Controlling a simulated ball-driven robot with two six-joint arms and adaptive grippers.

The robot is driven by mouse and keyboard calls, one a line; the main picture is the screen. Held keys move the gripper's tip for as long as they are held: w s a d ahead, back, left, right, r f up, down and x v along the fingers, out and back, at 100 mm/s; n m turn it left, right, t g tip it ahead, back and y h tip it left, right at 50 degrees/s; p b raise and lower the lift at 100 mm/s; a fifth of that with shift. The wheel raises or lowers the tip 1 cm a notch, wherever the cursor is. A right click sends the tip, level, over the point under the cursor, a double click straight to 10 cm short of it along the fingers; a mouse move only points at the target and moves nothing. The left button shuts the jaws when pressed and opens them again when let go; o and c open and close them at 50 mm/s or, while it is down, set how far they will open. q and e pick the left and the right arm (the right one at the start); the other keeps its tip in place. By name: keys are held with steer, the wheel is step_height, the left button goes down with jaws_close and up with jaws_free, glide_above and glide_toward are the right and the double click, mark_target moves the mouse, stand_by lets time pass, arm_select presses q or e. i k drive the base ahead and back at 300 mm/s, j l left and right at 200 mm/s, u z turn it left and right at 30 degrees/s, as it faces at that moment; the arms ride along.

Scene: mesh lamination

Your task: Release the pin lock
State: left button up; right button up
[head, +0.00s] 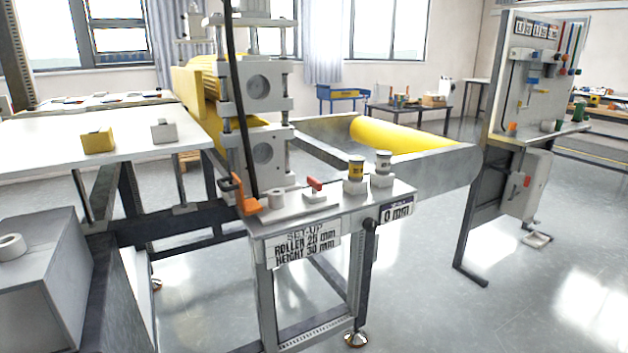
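The laminating machine's frame (262,160) stands left of centre, with a yellow roller (212,75) behind it. On its front shelf (330,205) sits a small red lever (315,185) on a grey block. An orange bracket or lever (243,198) stands at the shelf's left end, beside a thin black upright rod or cable. I cannot tell which of these parts is the pin lock. Neither of my grippers is in view.
Two capped cylinders (356,172) stand on the shelf's right part. A white table (60,140) lies left; a tool panel (540,75) stands right. The floor (420,290) at front right is clear.

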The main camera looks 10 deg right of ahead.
mark_target(317, 186)
steer(key=i+l+z, duration=0.1)
steer(key=l+z, duration=0.3)
steer(key=i+l+z, duration=0.1)
steer(key=z, duration=0.25)
steer(key=i+l+z, duration=0.2)
steer(key=z, duration=0.2)
steer(key=l, duration=0.1)
